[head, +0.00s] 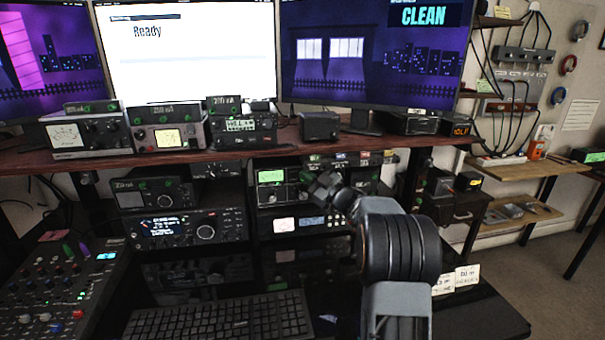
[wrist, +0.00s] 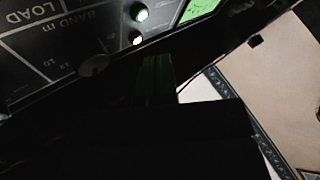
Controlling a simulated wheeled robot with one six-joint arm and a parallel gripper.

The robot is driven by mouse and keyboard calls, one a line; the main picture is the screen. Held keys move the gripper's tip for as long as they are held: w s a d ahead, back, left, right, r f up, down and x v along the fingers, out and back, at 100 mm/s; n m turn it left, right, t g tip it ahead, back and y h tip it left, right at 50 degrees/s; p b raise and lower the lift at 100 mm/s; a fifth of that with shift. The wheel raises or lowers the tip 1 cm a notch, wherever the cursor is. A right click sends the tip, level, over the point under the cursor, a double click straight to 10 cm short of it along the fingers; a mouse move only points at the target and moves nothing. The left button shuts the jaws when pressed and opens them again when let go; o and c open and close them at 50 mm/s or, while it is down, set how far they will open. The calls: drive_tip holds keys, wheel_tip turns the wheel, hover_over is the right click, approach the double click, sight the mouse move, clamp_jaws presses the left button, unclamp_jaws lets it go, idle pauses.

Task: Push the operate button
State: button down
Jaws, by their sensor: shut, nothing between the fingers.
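No label reading "operate" is legible, so I cannot tell which control is the operate button. In the wrist view a dark panel (wrist: 45,50) with the words LOAD and BAND m carries a round white-green lit button (wrist: 140,13). A smaller lit yellowish button (wrist: 138,40) sits below it. A green display (wrist: 200,9) is at the top. My gripper (wrist: 158,68) is shut and empty, its dark fingertips just below the small lit button; I cannot tell whether they touch the panel. In the head view my gripper (head: 325,186) is in front of the radio rack, beside a unit with a green screen (head: 271,176).
A wooden shelf (head: 230,159) with several radios and three monitors above stands over the rack. A keyboard (head: 220,318) lies in front. A mixer (head: 60,285) is at left. Small cards (head: 456,280) stand right of my arm. Open floor is at far right.

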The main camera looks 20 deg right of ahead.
drive_tip(key=shift+s+a+b, duration=0.25)
drive_tip(key=shift+s+b, duration=0.3)
drive_tip(key=shift+s, duration=0.7)
drive_tip(key=shift+s+a+b, duration=0.25)
drive_tip(key=shift+s+b, duration=0.25)
drive_tip(key=shift+s, duration=0.7)
